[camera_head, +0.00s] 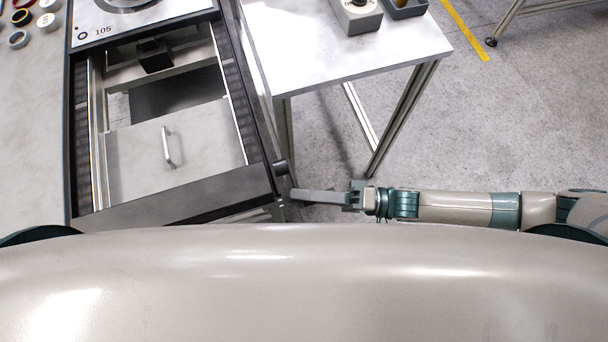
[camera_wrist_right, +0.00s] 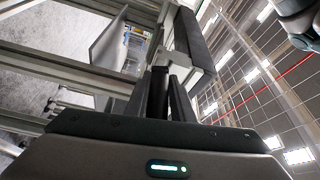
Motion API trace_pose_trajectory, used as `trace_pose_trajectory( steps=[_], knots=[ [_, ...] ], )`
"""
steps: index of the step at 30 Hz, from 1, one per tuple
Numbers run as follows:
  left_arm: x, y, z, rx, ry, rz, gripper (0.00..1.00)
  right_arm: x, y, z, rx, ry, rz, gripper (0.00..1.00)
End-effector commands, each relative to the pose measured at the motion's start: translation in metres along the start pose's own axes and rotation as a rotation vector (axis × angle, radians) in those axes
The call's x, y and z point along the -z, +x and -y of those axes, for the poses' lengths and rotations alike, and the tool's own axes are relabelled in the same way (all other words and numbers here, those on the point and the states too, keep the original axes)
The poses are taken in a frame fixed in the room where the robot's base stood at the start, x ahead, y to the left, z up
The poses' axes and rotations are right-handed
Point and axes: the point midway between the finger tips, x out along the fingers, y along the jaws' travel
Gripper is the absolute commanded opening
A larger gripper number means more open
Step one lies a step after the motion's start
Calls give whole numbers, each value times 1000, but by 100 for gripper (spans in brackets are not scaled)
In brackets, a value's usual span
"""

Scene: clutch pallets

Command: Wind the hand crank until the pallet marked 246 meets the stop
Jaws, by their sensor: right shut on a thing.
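The conveyor frame (camera_head: 172,200) has two dark side rails. A pallet marked 105 (camera_head: 140,22) lies at its far end with a round part on top. No mark 246 can be read in either view. My right gripper (camera_head: 298,194) is at the near right corner of the frame, shut on the hand crank, whose dark grip (camera_wrist_right: 159,90) shows between the fingers in the right wrist view. A dark round knob (camera_head: 281,168) sits on the frame's side just beyond the gripper. The rest of the crank is largely hidden. My left gripper is not in view.
A light plate with a metal handle (camera_head: 168,147) lies between the rails, and a black block (camera_head: 154,55) sits on a crossbar beyond it. A side table (camera_head: 340,55) carries a grey box (camera_head: 358,16). Small rings (camera_head: 19,39) lie at far left. Open floor is at right.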

Motion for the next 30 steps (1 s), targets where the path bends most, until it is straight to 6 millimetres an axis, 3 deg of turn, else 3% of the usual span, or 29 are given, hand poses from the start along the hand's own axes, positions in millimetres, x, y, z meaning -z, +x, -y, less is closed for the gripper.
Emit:
trace_pose_trajectory(
  steps=[14,15,17,30],
  knots=[
    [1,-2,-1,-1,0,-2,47,2,-2,-1,-8,-4,-3,0],
    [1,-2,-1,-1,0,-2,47,2,-2,-1,-8,-4,-3,26],
    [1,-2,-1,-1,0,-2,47,2,-2,-1,-8,-4,-2,37],
    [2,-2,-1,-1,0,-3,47,0,0,1,-1,-3,0,37]
  ],
)
